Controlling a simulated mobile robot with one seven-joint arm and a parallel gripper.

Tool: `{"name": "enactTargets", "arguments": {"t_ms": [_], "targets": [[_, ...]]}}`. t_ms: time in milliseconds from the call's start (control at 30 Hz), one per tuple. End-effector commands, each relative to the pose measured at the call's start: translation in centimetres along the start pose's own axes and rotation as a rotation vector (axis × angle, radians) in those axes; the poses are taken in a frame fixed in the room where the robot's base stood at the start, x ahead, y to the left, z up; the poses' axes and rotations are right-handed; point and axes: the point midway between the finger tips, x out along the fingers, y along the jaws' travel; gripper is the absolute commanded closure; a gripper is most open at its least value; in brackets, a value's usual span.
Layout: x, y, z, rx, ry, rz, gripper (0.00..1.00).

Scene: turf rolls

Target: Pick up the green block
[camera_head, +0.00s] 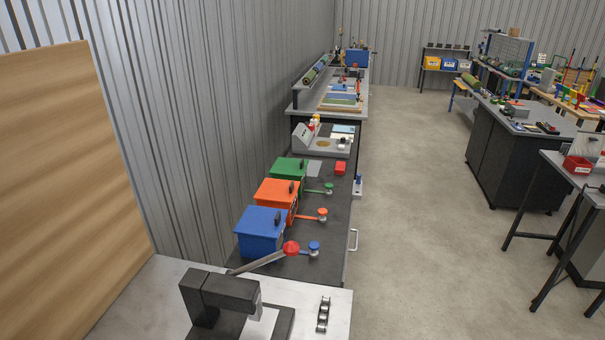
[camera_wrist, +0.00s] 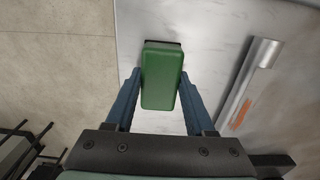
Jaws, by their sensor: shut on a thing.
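The green block (camera_wrist: 161,78) is a rounded, upright-looking rectangular block in the middle of the wrist view. My gripper (camera_wrist: 159,84) has its two blue fingers closed on the block's left and right sides. A dark edge shows just beyond the block's far end. A pale grey worktop lies beneath; I cannot tell whether the block touches it. In the head view I make out neither my gripper nor this block.
In the wrist view a metal bar (camera_wrist: 250,82) with an orange mark is right of the block. In the head view, blue (camera_head: 261,232), orange (camera_head: 277,198) and green (camera_head: 289,170) boxes line the left bench. A dark lever device (camera_head: 218,292) stands in front. The central floor (camera_head: 410,200) is clear.

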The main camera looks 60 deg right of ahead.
Motion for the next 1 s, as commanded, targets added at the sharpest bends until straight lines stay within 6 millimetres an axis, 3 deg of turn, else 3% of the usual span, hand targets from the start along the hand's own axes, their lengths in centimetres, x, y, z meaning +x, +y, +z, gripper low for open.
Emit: {"name": "enactTargets", "arguments": {"t_ms": [367, 800, 1000], "targets": [[-0.6, 0.0, -0.1, 0.000, 0.002, -0.001, 1.00], [-7.7, -0.1, -0.1, -0.001, 0.004, -0.002, 1.00], [-9.8, 0.0, -0.1, 0.000, 0.001, -0.001, 1.00]]}}
